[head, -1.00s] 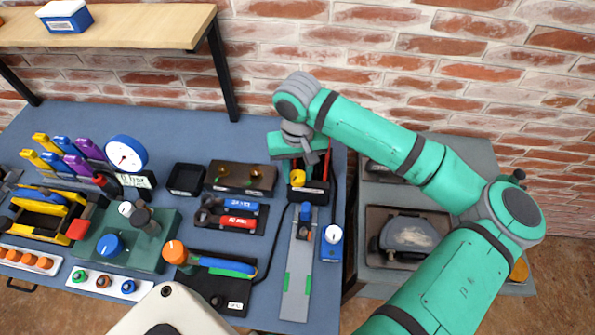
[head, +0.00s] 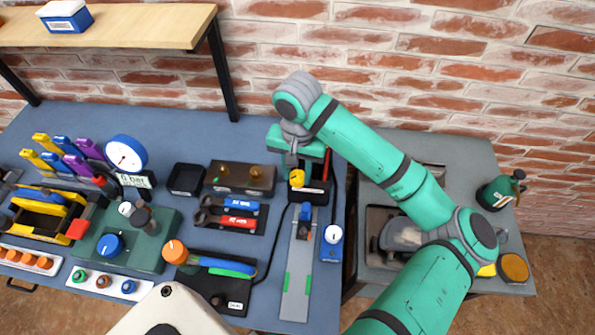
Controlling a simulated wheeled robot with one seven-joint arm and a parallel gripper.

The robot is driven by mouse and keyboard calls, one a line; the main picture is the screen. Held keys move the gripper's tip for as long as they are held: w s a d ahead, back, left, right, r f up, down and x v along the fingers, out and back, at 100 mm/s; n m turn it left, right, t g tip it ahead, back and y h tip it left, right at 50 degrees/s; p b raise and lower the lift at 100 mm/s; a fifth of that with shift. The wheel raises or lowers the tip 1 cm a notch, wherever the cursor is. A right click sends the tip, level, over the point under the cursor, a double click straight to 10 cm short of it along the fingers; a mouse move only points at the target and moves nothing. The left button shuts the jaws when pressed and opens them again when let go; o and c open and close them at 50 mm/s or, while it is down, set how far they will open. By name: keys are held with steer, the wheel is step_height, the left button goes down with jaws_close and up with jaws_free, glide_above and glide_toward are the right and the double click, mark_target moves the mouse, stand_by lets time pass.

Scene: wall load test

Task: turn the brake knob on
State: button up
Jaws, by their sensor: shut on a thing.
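A small yellow knob (head: 297,178) sits at the dark block at the top of the grey rail (head: 297,265); I take it to be the brake knob, though no label is readable. My gripper (head: 299,168) points down right at this knob, in front of the brick wall. Its teal body hides part of the block, and the fingertips are hard to make out. The gripper is shut on what appears to be the yellow knob. Which way the knob is set cannot be told.
A dark tray with blue and red tools (head: 232,214) and a brown block with brass fittings (head: 241,178) lie left. A green bottle (head: 500,190) stands on the grey side table (head: 440,150). A wooden shelf (head: 120,25) overhangs the back left.

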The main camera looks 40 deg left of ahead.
mark_target(297, 175)
steer(key=o, duration=1)
steer(key=shift+o, duration=0.2)
steer(key=shift+r, duration=0.1)
step_height(297, 175, up, 11)
